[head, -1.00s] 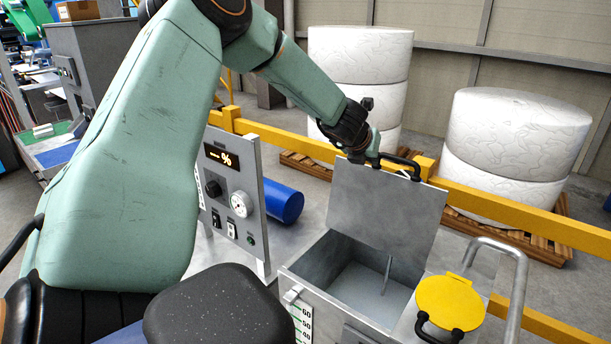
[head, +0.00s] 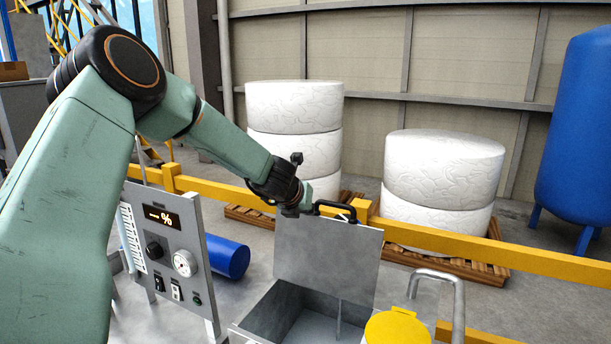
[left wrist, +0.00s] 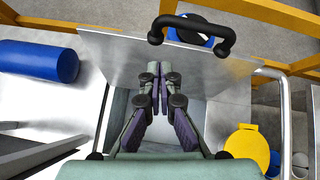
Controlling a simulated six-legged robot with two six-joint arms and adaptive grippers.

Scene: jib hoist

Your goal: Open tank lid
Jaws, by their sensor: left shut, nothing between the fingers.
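The tank lid (head: 327,252) is a grey metal plate that stands raised, nearly upright, at the back of the open tank (head: 268,310). Its black handle (head: 335,208) is on its top edge. My left gripper (head: 303,211) is at the lid's top left corner in the head view, beside the handle. In the left wrist view my left gripper (left wrist: 158,72) is shut and empty, with its fingertips in front of the lid (left wrist: 165,60). The handle (left wrist: 192,32) lies beyond the fingertips, apart from them. My right gripper is in neither view.
A control panel (head: 168,248) stands left of the tank, with a blue cylinder (head: 226,257) behind it. A yellow round cap (head: 397,328) and a metal rail (head: 458,310) are at the right. A yellow barrier (head: 450,253) runs behind the lid.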

